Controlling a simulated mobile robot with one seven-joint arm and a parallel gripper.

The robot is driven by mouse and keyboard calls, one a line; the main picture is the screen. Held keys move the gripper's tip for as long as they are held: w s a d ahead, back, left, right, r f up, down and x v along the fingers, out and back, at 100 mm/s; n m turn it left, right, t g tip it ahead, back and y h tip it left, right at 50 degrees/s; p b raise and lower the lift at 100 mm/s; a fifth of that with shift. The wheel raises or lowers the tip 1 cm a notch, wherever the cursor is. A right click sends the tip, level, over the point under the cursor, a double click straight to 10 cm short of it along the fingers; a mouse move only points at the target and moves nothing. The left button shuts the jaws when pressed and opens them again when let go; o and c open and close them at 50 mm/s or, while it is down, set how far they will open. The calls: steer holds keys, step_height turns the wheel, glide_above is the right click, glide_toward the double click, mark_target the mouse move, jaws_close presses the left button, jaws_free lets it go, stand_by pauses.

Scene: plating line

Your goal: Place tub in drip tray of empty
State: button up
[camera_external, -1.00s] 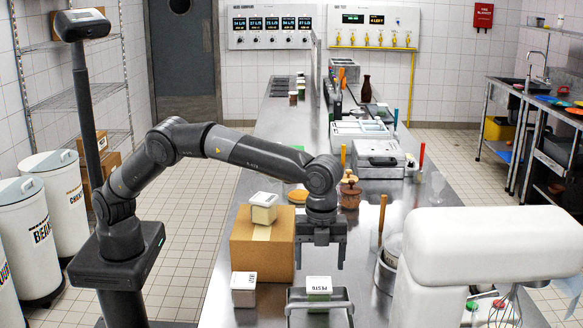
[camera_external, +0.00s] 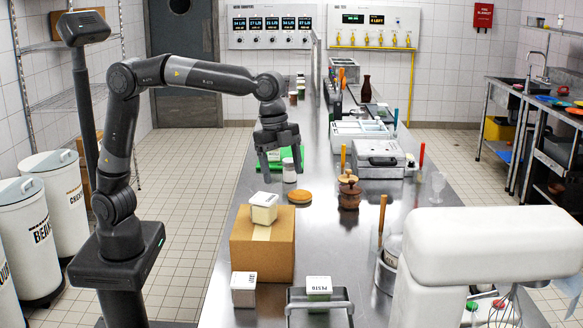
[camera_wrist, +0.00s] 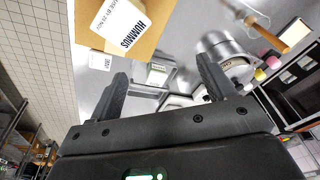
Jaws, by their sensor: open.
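A pesto tub (camera_external: 319,286) with a white lid sits at a metal tray with a bar handle (camera_external: 349,308) at the front of the counter; it appears to stand inside the tray. The tub also shows between my fingers in the wrist view (camera_wrist: 159,73), at a distance. A hummus tub (camera_external: 263,208) stands on a cardboard box (camera_external: 262,250). Another white-lidded tub (camera_external: 243,289) stands on the counter left of the tray.
A metal pot (camera_external: 386,272) and a white mixer (camera_external: 480,245) fill the front right. The counter between box and pot is clear.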

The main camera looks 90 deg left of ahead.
steer(key=s+a+n+t, duration=0.1)
steer(key=s+a+n, duration=0.2)
steer(key=s+a, duration=0.4)
steer(key=s+a+n+t, duration=0.1)
steer(key=s+a+n, duration=0.25)
steer(key=s, duration=0.65)
steer(key=s+a+f+n+t, duration=0.1)
steer(key=s+a+f+n, duration=0.1)
steer(key=s, duration=0.4)
steer(key=s+a+f+n+y, duration=0.1)
steer(key=s+a+f+n, duration=0.1)
steer(key=s, duration=0.5)
step_height(320, 180, down, 3)
steer(key=shift+s+a+r+t, duration=0.1)
steer(key=shift+s+a+t, duration=0.1)
steer(key=shift+a+t, duration=0.4)
